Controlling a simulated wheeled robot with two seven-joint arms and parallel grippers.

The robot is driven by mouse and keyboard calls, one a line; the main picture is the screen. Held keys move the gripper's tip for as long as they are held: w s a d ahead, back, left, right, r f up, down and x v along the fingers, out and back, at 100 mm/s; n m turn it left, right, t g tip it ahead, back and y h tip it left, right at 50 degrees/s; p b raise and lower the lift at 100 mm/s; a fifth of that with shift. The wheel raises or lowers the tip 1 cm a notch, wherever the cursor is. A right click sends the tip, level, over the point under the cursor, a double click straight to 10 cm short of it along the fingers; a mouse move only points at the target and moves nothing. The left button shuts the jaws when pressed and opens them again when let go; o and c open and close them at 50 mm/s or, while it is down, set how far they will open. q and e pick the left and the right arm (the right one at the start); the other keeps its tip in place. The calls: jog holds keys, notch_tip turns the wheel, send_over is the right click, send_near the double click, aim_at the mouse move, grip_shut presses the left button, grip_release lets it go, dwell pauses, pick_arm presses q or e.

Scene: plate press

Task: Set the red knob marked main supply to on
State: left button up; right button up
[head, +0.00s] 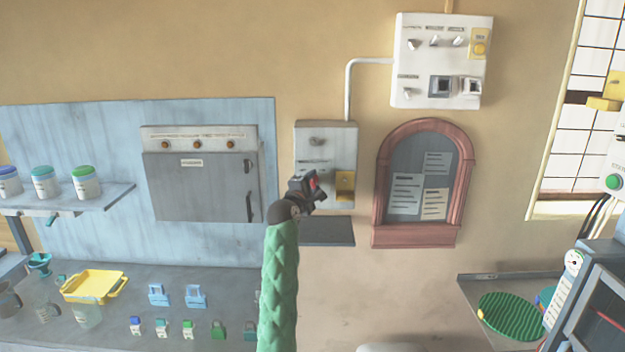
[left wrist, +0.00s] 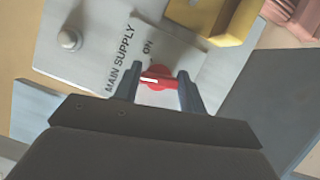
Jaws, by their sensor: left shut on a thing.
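The red knob (left wrist: 158,79) shows in the left wrist view on a grey plate with the words MAIN SUPPLY and ON beside it. Its white pointer mark lies roughly crosswise in the picture, not toward the ON label above it. My left gripper (left wrist: 162,88) has a finger on each side of the knob and is shut on it. In the head view my left gripper (head: 312,188) is at the lower part of the grey supply box (head: 326,135) on the wall, and a bit of red shows at its fingers. My right gripper is not in view.
A yellow block (left wrist: 222,18) sits close to the knob; it also shows on the box in the head view (head: 345,183). A dark shelf (head: 328,231) juts out below. An arched notice board (head: 424,180) hangs to the right, a white control panel (head: 441,60) above.

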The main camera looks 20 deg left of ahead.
pick_arm(q)
jog(key=m+g+p, duration=0.1)
jog(key=m+p, duration=0.1)
jog(key=m, duration=0.1)
jog(key=m+g+y+p, duration=0.1)
jog(key=m+g+p, duration=0.1)
jog(key=m, duration=0.2)
jog(key=shift+r+m+p, duration=0.1)
jog(key=shift+m+p, duration=0.2)
jog(key=shift+p, duration=0.1)
jog(key=shift+m+g+y+p, duration=0.5)
jog(key=shift+m, duration=0.5)
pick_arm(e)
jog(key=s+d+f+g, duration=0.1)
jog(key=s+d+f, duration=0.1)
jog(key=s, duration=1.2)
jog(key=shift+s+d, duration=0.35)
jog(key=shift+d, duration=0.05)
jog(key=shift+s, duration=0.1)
pick_arm(q)
jog(key=o, duration=1)
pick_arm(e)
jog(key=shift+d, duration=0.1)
